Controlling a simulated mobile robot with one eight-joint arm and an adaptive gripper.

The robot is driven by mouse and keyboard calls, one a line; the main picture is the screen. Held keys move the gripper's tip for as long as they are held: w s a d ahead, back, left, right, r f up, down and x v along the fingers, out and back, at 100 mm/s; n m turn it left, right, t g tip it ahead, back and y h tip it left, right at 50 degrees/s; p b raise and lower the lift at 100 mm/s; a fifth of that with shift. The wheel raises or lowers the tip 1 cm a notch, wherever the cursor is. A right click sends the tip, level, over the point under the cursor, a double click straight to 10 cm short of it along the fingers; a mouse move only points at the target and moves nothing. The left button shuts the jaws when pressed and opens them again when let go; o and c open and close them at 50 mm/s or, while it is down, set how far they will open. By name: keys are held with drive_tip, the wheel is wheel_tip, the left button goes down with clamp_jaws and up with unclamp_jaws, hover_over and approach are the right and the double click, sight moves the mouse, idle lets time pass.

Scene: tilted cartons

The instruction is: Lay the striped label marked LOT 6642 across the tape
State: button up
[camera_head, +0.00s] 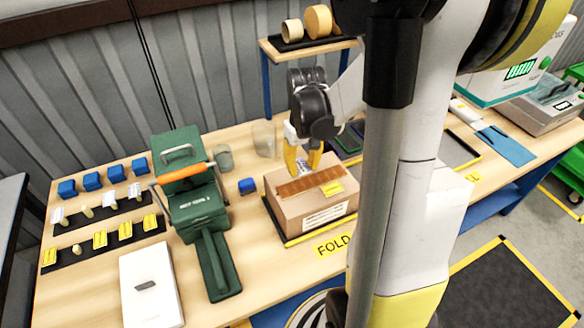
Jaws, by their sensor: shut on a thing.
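My gripper (303,168) is above the back of the brown carton (298,208), its yellow fingers pointing down. It is shut on a small pale piece (302,166), seemingly a label; its stripes and lettering are too small to read. Brown tape (308,182) runs across the carton's top. A yellow label (332,188) lies at the tape's right part, and a white printed label (325,215) is on the carton's front. Other small labels stand on two black strips at left, a white one (58,214) and a yellow one (100,239) among them. I cannot read LOT 6642 anywhere.
A green hand-levered device (195,205) stands left of the carton. A white box (150,285) is at front left. A small blue block (247,186) and a clear cup (264,138) are near the carton. A raised shelf (270,48) holds tape rolls behind.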

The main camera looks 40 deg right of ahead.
sight(302, 189)
drive_tip(key=shift+s+f+b, duration=0.2)
drive_tip(key=shift+f+b, duration=0.45)
drive_tip(key=shift+f, duration=0.2)
drive_tip(key=shift+f+b, duration=1.9)
drive_tip(key=shift+f, duration=0.75)
drive_tip(key=shift+f+b, duration=0.35)
drive_tip(key=o, duration=1.3)
drive_tip(key=shift+r, duration=0.15)
drive_tip(key=shift+r+p, duration=2.75)
drive_tip(key=shift+r, duration=0.7)
